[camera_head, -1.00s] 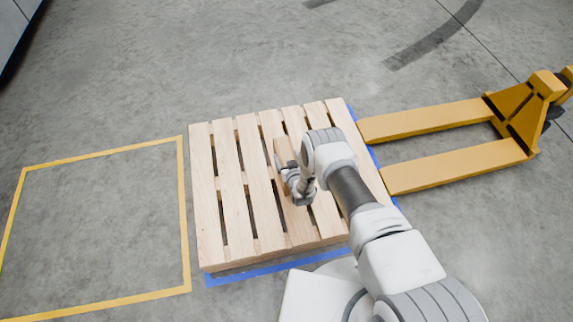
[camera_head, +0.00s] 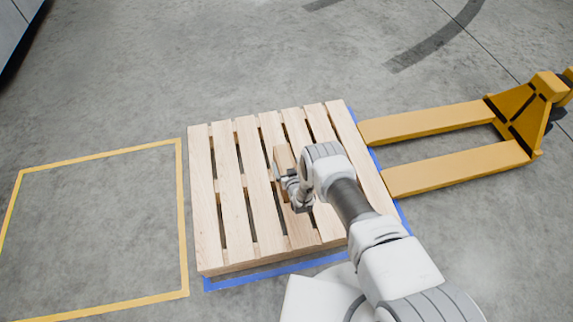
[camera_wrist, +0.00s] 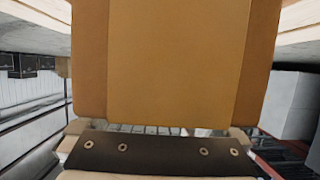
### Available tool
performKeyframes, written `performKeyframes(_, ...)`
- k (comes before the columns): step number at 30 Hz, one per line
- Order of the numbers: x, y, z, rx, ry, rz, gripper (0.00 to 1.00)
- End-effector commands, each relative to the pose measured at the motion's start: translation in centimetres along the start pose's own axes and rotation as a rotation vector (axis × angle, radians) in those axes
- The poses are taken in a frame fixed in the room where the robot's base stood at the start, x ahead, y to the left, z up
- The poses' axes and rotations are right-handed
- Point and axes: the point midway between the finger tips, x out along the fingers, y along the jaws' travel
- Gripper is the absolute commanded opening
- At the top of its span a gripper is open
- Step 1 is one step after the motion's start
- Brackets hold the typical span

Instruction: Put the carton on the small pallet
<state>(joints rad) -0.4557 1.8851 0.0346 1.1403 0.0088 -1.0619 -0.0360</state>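The carton (camera_head: 284,160) is a small brown box over the right-middle part of the small pallet (camera_head: 229,200), which is made of pale wooden slats. My gripper (camera_head: 291,187) is at the carton's near side, and my arm hides part of both. In the wrist view the carton (camera_wrist: 175,60) fills the upper middle, tan with darker brown bands at its sides. My gripper (camera_wrist: 160,130) shows below it, with finger parts at its two lower corners, and appears shut on it. I cannot tell whether the carton touches the slats.
A yellow pallet jack (camera_head: 430,124) has its forks up to the pallet's right side. Blue tape (camera_head: 272,270) edges the pallet on the floor. A yellow floor outline (camera_head: 183,215) encloses empty floor at the left. The floor behind the pallet is clear.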

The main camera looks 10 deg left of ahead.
Motion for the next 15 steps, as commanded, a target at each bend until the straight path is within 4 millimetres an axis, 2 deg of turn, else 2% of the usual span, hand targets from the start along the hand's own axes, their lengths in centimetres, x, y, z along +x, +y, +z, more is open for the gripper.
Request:
performKeyframes(5, -1.6, 0.0, -0.3, 0.000, -0.003, 0.000, 1.00)
performKeyframes(15, -8.6, 0.0, -0.4, 0.000, -0.004, 0.000, 1.00)
